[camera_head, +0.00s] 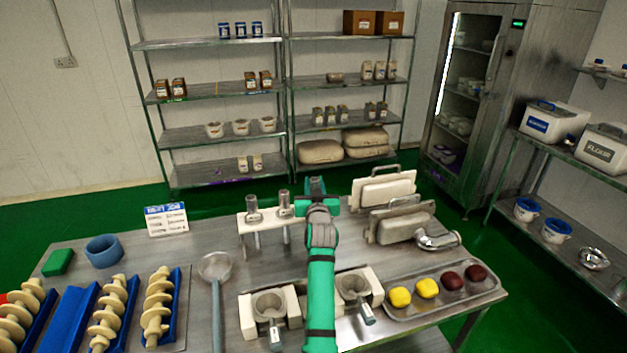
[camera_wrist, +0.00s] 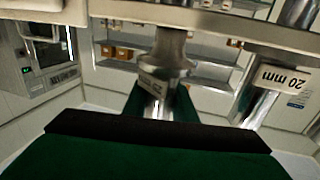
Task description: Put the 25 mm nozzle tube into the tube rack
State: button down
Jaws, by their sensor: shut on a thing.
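My gripper (camera_wrist: 158,108) is shut on a metal tube (camera_wrist: 165,62) with a flared upper part and a small label, too small to read. The held tube looks upright. In the wrist view its top overlaps the white plate of the tube rack (camera_wrist: 215,20); I cannot tell whether it is in a slot or in front of it. A tube labelled 20 mm (camera_wrist: 270,88) stands in the rack to the right. In the head view the rack (camera_head: 263,224) holds two tubes, and my gripper (camera_head: 316,186) is at its right part, hiding the held tube.
Screw-shaped parts (camera_head: 115,310) fill the left. Shelves (camera_head: 210,92) stand behind.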

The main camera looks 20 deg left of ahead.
jog(key=shift+d+f, duration=0.1)
jog(key=shift+f, duration=1.2)
jog(key=c, duration=1.2)
grip_release()
jog(key=shift+f, duration=0.1)
jog(key=shift+v, duration=3.7)
